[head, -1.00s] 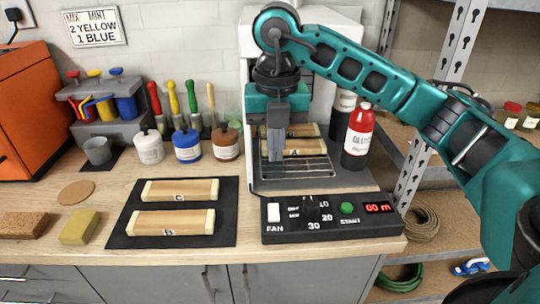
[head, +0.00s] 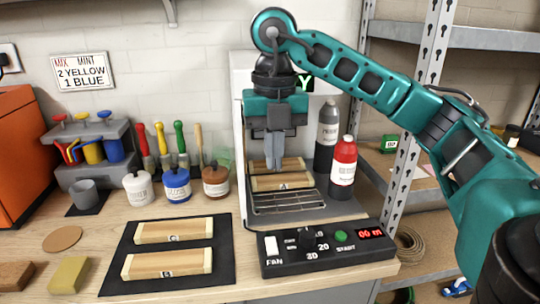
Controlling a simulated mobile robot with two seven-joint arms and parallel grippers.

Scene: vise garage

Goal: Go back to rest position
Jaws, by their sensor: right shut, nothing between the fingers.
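My right gripper (head: 274,152) is shut and empty. It points down in front of the white machine, above the metal rack (head: 286,203). A wooden block marked A (head: 285,183) lies behind the rack, partly behind the fingertips, with another wooden block (head: 293,163) behind it. I cannot tell whether the fingers touch block A. My right arm reaches in from the right edge. My left gripper is not in view.
The control box (head: 325,247) stands in front of the rack. A red bottle (head: 343,168) and a grey bottle (head: 327,136) stand close right of the gripper. Two wooden blocks lie on the black mat (head: 222,265). A metal shelf post (head: 405,150) stands behind my arm.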

